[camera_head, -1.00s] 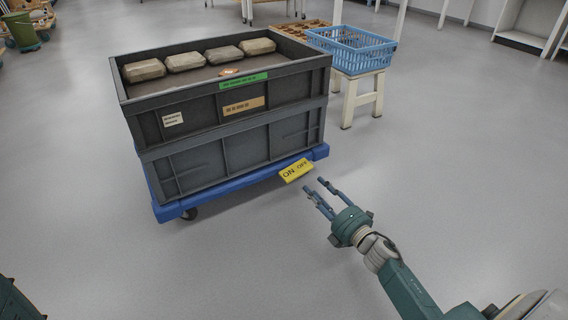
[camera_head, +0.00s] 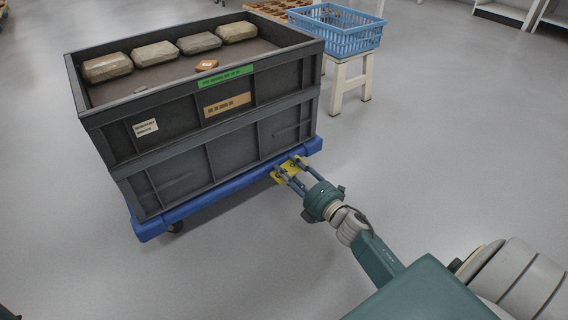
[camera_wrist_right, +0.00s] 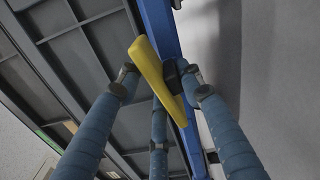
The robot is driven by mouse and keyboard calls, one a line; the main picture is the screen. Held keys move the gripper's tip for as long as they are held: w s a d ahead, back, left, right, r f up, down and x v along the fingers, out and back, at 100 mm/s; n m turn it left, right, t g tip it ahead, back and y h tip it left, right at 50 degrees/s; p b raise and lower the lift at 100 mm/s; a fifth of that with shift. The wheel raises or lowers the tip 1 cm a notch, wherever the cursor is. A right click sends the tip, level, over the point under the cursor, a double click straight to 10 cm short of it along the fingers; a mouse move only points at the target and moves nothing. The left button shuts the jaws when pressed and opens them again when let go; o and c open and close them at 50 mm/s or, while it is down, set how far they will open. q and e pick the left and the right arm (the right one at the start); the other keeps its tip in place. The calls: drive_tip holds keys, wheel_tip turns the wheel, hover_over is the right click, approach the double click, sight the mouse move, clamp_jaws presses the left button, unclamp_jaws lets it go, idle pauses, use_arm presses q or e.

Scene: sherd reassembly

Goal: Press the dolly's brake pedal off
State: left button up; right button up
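The yellow brake pedal (camera_head: 285,171) sticks out from the edge of the blue dolly (camera_head: 213,195). My right gripper (camera_head: 289,175) is at the pedal, its fingers covering part of the pedal and its lettering. In the right wrist view the pedal (camera_wrist_right: 155,80) lies between my spread blue fingers (camera_wrist_right: 158,85), with a dark bracket beside it. The fingers are apart and not closed on it; whether one touches it I cannot tell. The pedal's ON or OFF position cannot be read now.
Stacked grey crates (camera_head: 215,125) stand on the dolly, with several wrapped blocks (camera_head: 156,54) and a small reddish sherd (camera_head: 207,65) in the top one. A blue basket (camera_head: 336,30) sits on a white stool (camera_head: 350,82) behind. The floor in front is clear.

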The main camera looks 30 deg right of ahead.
drive_tip(key=shift+s, duration=0.1)
clamp_jaws()
drive_tip(key=m+p, duration=0.2)
drive_tip(key=p, duration=0.1)
drive_tip(key=m+p, duration=0.1)
drive_tip(key=shift+d+r, duration=0.25)
drive_tip(key=shift+r, duration=0.1)
drive_tip(key=shift+d+f+m+p, duration=0.1)
drive_tip(key=shift+f+m+p, duration=0.15)
drive_tip(key=shift+m+p, duration=0.45)
drive_tip(key=shift+m+b, duration=0.3)
unclamp_jaws()
drive_tip(key=shift+f, duration=0.1)
